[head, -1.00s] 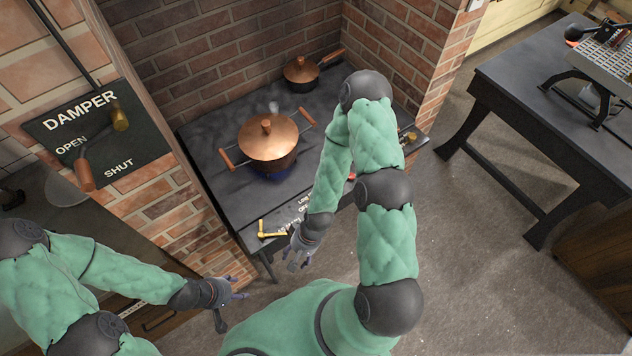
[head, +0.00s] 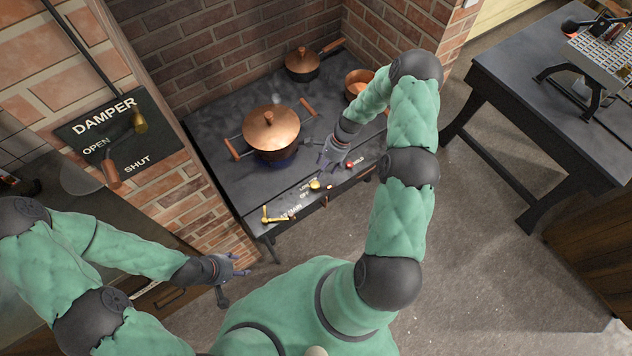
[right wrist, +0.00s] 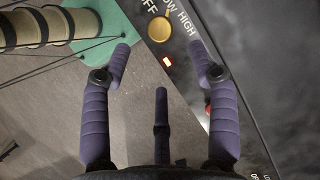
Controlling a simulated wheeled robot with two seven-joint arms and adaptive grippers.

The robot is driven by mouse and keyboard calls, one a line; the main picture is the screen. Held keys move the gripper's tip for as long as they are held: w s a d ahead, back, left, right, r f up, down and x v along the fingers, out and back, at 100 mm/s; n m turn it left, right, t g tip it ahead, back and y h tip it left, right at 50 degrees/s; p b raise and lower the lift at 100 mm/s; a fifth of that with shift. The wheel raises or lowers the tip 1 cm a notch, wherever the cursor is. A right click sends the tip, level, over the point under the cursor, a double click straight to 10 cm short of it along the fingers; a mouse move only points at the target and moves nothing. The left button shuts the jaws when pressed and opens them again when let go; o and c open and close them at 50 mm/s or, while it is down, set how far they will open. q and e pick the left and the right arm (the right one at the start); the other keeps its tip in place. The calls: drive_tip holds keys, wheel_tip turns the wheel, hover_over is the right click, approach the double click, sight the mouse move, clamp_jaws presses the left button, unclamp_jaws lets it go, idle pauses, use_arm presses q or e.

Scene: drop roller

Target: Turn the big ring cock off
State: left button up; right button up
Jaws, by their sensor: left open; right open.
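A round brass cock (head: 316,185) sits on the stove's front edge, in front of the large copper pot (head: 270,130). A blue flame (head: 278,163) shows under the pot. My right gripper (head: 327,160) is open and empty above the stove front, just behind the cock. In the wrist view the cock shows beyond its fingertips (right wrist: 160,50), apart from them. My left gripper (head: 236,277) is open and empty, low beside the brick pillar.
A yellow lever (head: 271,215) is at the stove's left front corner. A red button (head: 349,165) and an orange light (right wrist: 167,61) are near the cock. Smaller pans (head: 301,64) stand behind. A damper plate (head: 118,133) hangs on the left pillar. A table (head: 520,80) stands right.

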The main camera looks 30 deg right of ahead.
sight(315, 184)
drive_tip(key=x, duration=0.9)
drive_tip(key=shift+a+f, duration=0.15)
drive_tip(key=shift+f, duration=0.05)
drive_tip(key=c, duration=1.1)
